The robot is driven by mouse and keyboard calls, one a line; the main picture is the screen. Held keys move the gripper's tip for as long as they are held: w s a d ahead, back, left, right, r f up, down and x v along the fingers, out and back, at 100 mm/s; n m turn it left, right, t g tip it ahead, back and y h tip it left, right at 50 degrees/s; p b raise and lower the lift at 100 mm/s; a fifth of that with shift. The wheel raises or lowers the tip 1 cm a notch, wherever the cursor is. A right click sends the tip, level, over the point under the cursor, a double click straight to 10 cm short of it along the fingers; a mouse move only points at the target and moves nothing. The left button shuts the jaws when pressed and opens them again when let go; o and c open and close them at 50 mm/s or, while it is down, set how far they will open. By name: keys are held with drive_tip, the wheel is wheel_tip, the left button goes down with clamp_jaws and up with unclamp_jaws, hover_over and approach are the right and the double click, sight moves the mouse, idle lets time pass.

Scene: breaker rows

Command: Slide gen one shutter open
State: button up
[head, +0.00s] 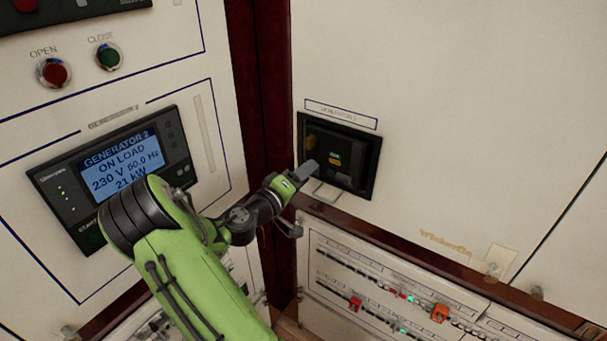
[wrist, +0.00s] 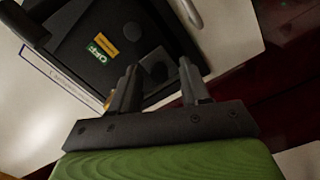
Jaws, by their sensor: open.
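A black breaker unit (head: 365,178) is recessed in the white panel, under a small label that seems to read as a generator name; its number is too blurred to tell. In the wrist view its dark face (wrist: 75,45) carries a green OFF flag (wrist: 98,52) and a yellow label (wrist: 104,28). I cannot clearly pick out the shutter. My gripper (head: 306,172) is at the unit's lower left edge. In the wrist view my gripper (wrist: 160,78) is open, its two fingers apart in front of the face.
A Generator 2 display (head: 122,167) reading ON LOAD is on the left panel. A dark red post (head: 262,90) divides the panels. A lower panel (head: 400,285) holds small switches. The white panel right of the unit is clear.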

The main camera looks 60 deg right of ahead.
drive_tip(key=shift+c, duration=0.4)
clamp_jaws()
